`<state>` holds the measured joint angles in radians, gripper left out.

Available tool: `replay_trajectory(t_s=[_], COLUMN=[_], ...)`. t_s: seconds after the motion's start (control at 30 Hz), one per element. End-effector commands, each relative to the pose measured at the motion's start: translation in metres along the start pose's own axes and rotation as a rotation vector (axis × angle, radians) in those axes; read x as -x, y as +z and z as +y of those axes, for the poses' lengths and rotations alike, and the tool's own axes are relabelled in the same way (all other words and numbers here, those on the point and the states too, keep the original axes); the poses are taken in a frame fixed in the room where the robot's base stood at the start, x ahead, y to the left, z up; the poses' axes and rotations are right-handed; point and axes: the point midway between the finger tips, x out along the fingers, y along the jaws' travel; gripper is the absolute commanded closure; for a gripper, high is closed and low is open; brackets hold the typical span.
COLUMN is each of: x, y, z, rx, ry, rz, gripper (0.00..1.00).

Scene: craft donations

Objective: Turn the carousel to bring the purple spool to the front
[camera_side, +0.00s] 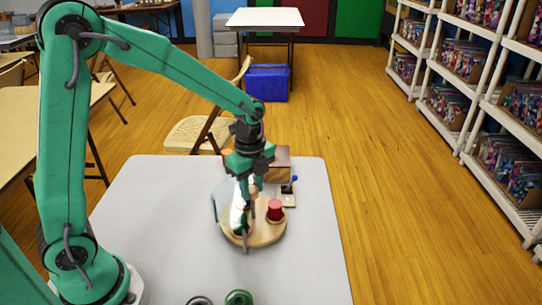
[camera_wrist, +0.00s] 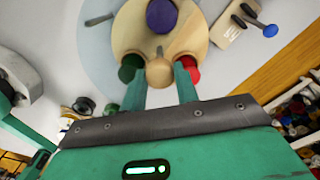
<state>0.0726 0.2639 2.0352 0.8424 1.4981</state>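The round wooden carousel (camera_side: 262,238) stands on the grey table, and it also shows in the wrist view (camera_wrist: 195,38). In the wrist view the purple spool (camera_wrist: 161,15) is at the top of the disc. A dark green spool (camera_wrist: 128,70) is at lower left and a red spool (camera_wrist: 192,68) at lower right. The red spool (camera_side: 275,210) also shows in the side view, where I cannot make out the purple one. My gripper (camera_wrist: 160,75) is over the carousel, its fingers apart on either side of a round wooden knob (camera_wrist: 158,72). Contact with the knob is not clear.
A small block with a blue-knobbed lever (camera_wrist: 237,22) stands beside the carousel. A brown box (camera_side: 280,165) is behind it. A green ring-shaped item (camera_side: 238,297) and a dark one (camera_side: 198,300) lie at the near table edge. The table's left part is clear.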

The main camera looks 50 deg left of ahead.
Motion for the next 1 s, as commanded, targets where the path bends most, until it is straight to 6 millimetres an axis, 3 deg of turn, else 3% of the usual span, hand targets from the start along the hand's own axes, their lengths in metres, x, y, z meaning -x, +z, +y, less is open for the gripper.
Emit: replay_trajectory(t_s=[0.03,0.1,0.57,1.0], x=[0.0001,0.0002,0.0004,0.0007], y=[0.0000,0.0000,0.0000,0.0000], z=[0.0000,0.0000,0.0000,-0.0001], rx=[0.000,0.000,-0.032,-0.192], ry=[0.000,0.000,0.000,0.000], rz=[0.000,0.000,0.000,0.000], gripper=[0.89,1.00,1.00,1.00])
